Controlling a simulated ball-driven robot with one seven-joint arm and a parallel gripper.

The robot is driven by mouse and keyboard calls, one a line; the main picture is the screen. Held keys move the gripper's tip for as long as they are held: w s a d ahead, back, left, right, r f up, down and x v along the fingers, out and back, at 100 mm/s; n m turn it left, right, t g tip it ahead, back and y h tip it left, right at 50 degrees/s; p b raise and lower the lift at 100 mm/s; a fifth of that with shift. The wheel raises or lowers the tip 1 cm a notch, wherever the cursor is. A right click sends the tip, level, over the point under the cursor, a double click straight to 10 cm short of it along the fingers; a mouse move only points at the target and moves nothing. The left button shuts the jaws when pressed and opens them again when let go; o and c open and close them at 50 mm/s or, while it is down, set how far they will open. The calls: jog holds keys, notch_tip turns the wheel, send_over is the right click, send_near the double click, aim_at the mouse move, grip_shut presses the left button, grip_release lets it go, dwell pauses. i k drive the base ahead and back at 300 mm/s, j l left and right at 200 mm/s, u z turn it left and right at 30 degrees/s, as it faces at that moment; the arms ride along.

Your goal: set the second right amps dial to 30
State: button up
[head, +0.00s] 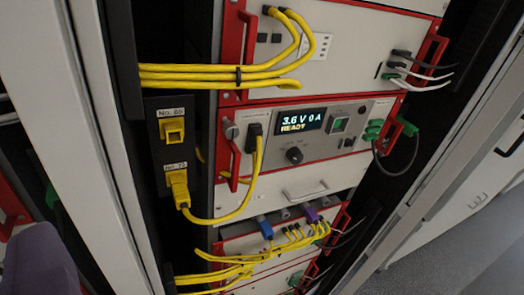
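A small black round dial (294,155) sits on the grey front panel of a rack unit, below its display. I cannot read its markings or its pointer at this size, nor tell whether it is the second right amps dial. The display (301,121) reads "3.6 V 0 A" and "READY". I see no gripper fingers. A blurred mauve-grey rounded shape fills the lower left corner, and I cannot tell what it is.
Red handles (228,150) stick out beside the unit. A yellow cable (257,165) hangs left of the dial. More yellow cables (215,75) cross above and below. A silver handle (305,190) is below. A light rack post (110,150) stands at left. Grey floor shows at lower right.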

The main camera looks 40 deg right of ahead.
aim_at(294, 155)
jog(key=z, duration=1.25)
